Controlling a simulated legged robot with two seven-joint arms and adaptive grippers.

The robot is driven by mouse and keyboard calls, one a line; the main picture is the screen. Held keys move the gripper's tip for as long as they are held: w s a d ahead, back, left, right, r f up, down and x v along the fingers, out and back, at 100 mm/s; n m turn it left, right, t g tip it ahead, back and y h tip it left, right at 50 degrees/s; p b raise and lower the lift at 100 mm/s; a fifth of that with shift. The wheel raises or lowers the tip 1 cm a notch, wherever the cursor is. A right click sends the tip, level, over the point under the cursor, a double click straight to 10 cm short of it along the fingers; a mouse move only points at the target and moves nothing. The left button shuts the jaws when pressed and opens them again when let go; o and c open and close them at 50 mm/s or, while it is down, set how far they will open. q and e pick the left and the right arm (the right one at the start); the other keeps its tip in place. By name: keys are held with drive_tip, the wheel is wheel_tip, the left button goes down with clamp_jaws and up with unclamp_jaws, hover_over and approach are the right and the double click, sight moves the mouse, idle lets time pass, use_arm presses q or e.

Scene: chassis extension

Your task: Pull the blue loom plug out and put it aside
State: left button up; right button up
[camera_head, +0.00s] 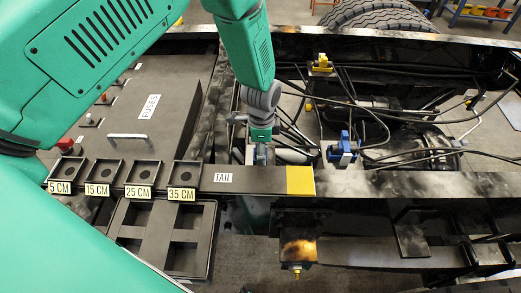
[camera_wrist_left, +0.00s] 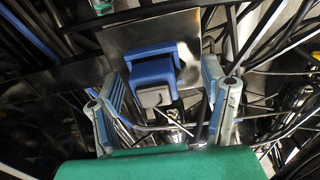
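In the left wrist view a blue plug (camera_wrist_left: 153,70) with a grey end sits at a metal plate (camera_wrist_left: 150,34). My left gripper (camera_wrist_left: 165,82) is open, with one finger on each side of the plug and visible gaps between. In the head view my left gripper (camera_head: 262,150) points down behind the TAIL plate, where some blue shows, partly hidden. Another blue connector (camera_head: 344,150) stands to its right on the frame rail, apart from the gripper. My right gripper is not in view.
Black cables (camera_head: 400,115) run across the chassis right of my gripper. A TAIL plate (camera_head: 240,180) and slots marked in CM (camera_head: 145,173) lie in front. A FUSES box (camera_head: 150,110) is at left.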

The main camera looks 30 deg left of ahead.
use_arm(q)
drive_tip(key=shift+s, duration=0.1)
wheel_tip(320, 180, up, 12)
drive_tip(key=shift+d+f, duration=0.1)
drive_tip(key=shift+f, duration=0.05)
idle(0.5)
